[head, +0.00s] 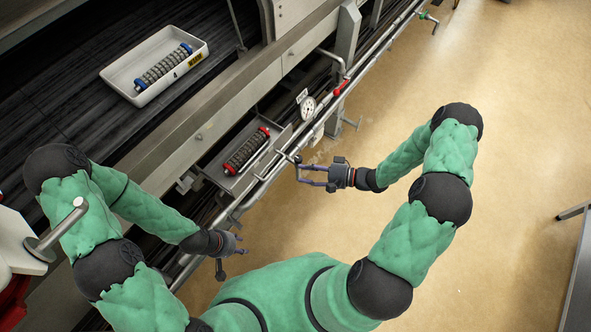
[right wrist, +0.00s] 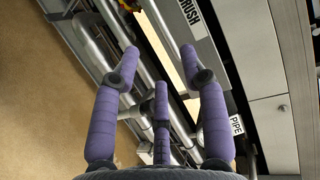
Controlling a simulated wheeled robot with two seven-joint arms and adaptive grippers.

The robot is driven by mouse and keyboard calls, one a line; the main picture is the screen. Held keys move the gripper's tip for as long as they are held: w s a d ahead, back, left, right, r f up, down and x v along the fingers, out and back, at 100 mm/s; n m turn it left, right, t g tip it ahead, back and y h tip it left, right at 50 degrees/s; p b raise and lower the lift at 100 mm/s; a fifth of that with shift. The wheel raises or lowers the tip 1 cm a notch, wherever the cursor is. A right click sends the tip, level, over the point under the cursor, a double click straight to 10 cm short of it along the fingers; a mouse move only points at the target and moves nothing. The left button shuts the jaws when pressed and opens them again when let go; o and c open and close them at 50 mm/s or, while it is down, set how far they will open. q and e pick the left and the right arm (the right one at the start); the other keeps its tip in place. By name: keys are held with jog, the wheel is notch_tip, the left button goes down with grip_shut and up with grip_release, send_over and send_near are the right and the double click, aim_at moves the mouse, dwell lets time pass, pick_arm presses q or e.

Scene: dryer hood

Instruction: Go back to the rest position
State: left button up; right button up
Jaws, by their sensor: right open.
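My right gripper (head: 299,174) is in the middle of the head view, beside the pipes along the machine's front. Its purple fingers are spread and empty. In the right wrist view, the fingers of the same gripper (right wrist: 160,62) are apart with nothing between them, in front of pipes and a tray edge lettered "RUSH". My left gripper (head: 240,244) is lower left in the head view, near the lower pipes and close to my body. Its fingers are small and partly hidden, so their opening is unclear. I see nothing held in it.
A white tray (head: 118,75) with a blue-ended roller brush (head: 163,68) stands on the dark machine surface. A red-ended brush (head: 246,150) lies in a metal tray lower down. A gauge (head: 308,108) and red-handled valve (head: 341,88) stick out nearby.

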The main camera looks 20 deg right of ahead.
jog(key=shift+s+d, duration=0.2)
jog(key=shift+d, duration=0.1)
dwell(0.4)
jog(key=w+a+f+h, duration=0.2)
jog(key=a+f+h, duration=0.4)
jog(key=s+a+f+n+g+h, duration=0.1)
jog(key=s+g, duration=0.3)
jog(key=s, duration=0.4)
jog(key=s+a+f+n+g+h, duration=0.2)
jog(key=s+a+n+g, duration=0.1)
jog(key=s, duration=0.5)
jog(key=shift+s+f+n+g+h, duration=0.15)
jog(key=shift+n+g+h, duration=0.15)
jog(key=shift+g+h, duration=0.1)
